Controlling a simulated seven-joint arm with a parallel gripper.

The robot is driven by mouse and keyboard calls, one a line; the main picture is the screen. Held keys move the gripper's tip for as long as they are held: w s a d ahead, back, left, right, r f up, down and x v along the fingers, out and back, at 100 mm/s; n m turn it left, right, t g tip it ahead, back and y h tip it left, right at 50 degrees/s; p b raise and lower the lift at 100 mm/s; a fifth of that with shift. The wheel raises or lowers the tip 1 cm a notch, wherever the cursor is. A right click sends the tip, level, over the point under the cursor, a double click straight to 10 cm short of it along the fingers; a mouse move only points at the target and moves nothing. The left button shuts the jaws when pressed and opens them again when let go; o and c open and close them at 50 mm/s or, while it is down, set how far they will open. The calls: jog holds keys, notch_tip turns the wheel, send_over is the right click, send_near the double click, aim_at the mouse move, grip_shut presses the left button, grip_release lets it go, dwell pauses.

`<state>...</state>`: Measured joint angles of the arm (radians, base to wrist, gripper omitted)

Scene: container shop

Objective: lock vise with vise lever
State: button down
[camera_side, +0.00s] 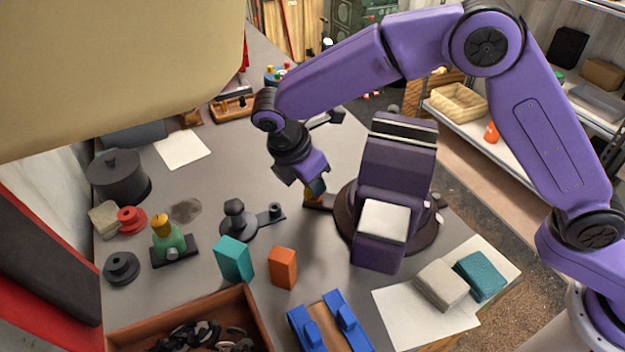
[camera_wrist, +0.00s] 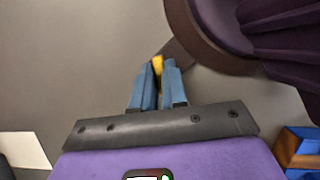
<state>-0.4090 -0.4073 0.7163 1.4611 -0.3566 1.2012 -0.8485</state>
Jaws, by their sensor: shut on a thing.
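The purple vise (camera_side: 398,165) stands on a dark round base at the centre right of the table. Its base also shows at the upper right of the wrist view (camera_wrist: 208,28). A short dark vise lever (camera_side: 322,203) sticks out from the left of the base, with a yellow part (camera_wrist: 157,64) at its outer end. My gripper (camera_side: 315,189) reaches down from above to the lever's end. Its blue fingers (camera_wrist: 158,80) are shut on the yellow part, which shows between their tips. The fingers hide most of the yellow part.
A teal block (camera_side: 234,260) and an orange block (camera_side: 283,268) stand in front and left of the vise. A dark knobbed part (camera_side: 235,220) with an arm lies to the left. Blue rails (camera_side: 330,325) and a brown bin (camera_side: 255,320) are at the front.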

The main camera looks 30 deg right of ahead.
dwell(0.3)
jog(key=c, duration=1.2)
grip_release()
jog(key=shift+o, duration=0.2)
jog(key=v, duration=1.7)
jog(key=shift+r, duration=0.25)
jog(key=shift+d, duration=0.1)
jog(key=s+d+f+m+g+y, duration=0.2)
jog(key=s+d+m+y, duration=0.55)
jog(key=s+d, duration=1.05)
jog(key=s+d+f+h, duration=0.1)
jog(key=s+d+f, duration=0.3)
jog(key=d, duration=0.2)
jog(key=s+d+f+t+h, duration=0.1)
jog(key=s+d+f, duration=0.3)
jog(key=d, duration=0.3)
jog(key=shift+s+d+m+h, duration=0.25)
jog(key=shift+s+m+h, duration=0.1)
jog(key=shift+s+m, duration=0.1)
